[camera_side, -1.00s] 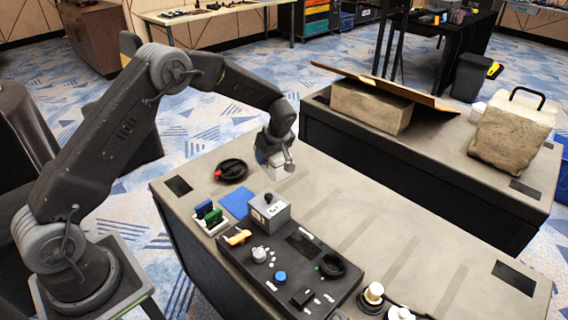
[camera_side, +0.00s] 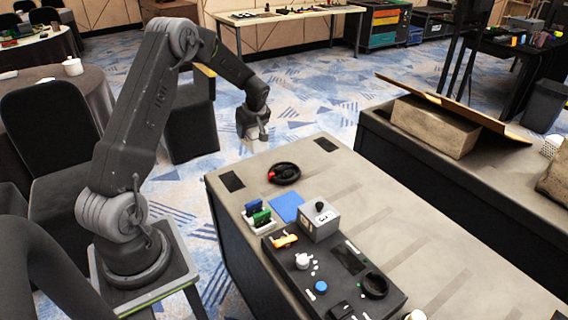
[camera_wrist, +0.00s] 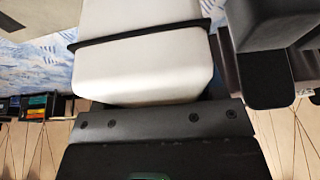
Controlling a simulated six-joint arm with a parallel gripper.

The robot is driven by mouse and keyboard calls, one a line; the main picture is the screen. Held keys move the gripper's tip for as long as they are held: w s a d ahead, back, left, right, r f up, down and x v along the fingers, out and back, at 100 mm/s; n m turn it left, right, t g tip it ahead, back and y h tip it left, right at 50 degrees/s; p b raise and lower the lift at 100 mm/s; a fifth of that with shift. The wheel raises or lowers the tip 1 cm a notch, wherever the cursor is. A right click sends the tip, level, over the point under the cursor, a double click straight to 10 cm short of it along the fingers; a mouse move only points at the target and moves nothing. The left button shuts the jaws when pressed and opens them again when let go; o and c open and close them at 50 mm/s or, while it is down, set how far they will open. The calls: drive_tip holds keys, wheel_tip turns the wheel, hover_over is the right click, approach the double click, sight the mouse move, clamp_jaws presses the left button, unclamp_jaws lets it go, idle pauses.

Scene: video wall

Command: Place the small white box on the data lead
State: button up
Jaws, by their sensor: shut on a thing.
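My gripper (camera_side: 253,124) is shut on the small white box (camera_side: 252,134). It holds the box in the air behind and to the left of the data lead in the side view, against the blue carpet. In the wrist view the white box (camera_wrist: 145,70) fills the top middle, with a dark band across it. Part of it is hidden by my gripper. The data lead (camera_side: 284,173) is a black coil with a red part at its left. It lies on the grey table top near the back left, with nothing on it.
A blue mat (camera_side: 287,206), a grey box with a black knob (camera_side: 320,222), a holder with green and blue pieces (camera_side: 258,214) and a dark control panel (camera_side: 325,270) stand in front of the lead. The table's right side is mostly clear. A second table holds a cardboard box (camera_side: 434,125).

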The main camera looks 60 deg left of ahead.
drive_tip(key=w+d+f, duration=0.2)
drive_tip(key=w, duration=0.1)
drive_tip(key=w+d+f, duration=0.1)
drive_tip(key=w+f, duration=0.1)
drive_tip(key=w, duration=0.1)
drive_tip(key=w+d+f, duration=0.2)
drive_tip(key=w, duration=0.1)
drive_tip(key=shift+d+f, duration=0.15)
drive_tip(key=shift+d, duration=0.15)
drive_tip(key=shift+f, duration=2)
drive_tip(key=shift+f, duration=0.2)
drive_tip(key=o, duration=1)
